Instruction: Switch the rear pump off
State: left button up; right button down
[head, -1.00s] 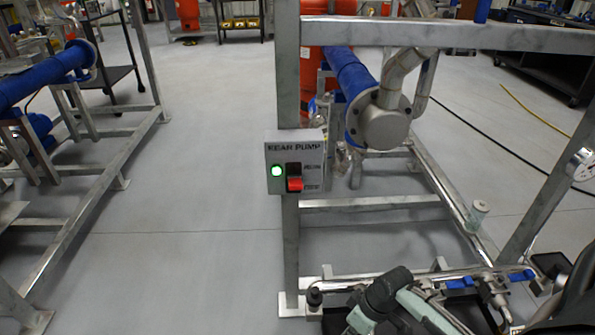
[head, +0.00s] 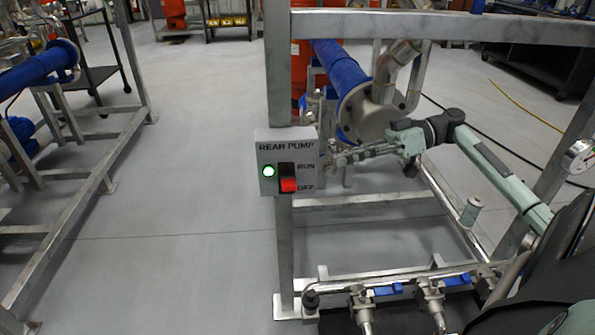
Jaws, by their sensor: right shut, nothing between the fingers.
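The rear pump control box (head: 264,147) is a grey box on the upright steel post, labelled REAR PUMP. Its switch (head: 288,178) has a black upper part beside RUN and a red lower part beside OFF. The round lamp (head: 268,171) on its left is lit, whitish with a green rim. My right gripper (head: 334,161) is shut and empty, just right of the box, pointing left toward it. It appears apart from the switch; its exact depth relative to the box is hard to tell. My left gripper is not in view.
A steel frame bar (head: 430,25) runs above my right arm. A blue pipe with a flanged end (head: 365,112) is behind the gripper. Low pipework with blue-handled valves (head: 388,291) lies below. The floor left of the post is clear.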

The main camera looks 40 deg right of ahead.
aim_at(289, 184)
jog(key=shift+a, duration=0.1)
jog(key=p+x, duration=0.1)
jog(key=x, duration=0.7)
jog(key=shift+w+a, duration=0.15)
jog(key=shift+a, duration=0.15)
jog(key=shift+w+a+f, duration=0.2)
jog(key=shift+w+a, duration=0.05)
jog(key=shift+a, duration=0.3)
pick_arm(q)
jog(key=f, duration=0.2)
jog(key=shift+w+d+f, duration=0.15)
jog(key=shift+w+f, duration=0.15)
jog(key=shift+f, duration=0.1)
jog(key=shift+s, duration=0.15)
pick_arm(e)
jog(key=shift+f, duration=0.2)
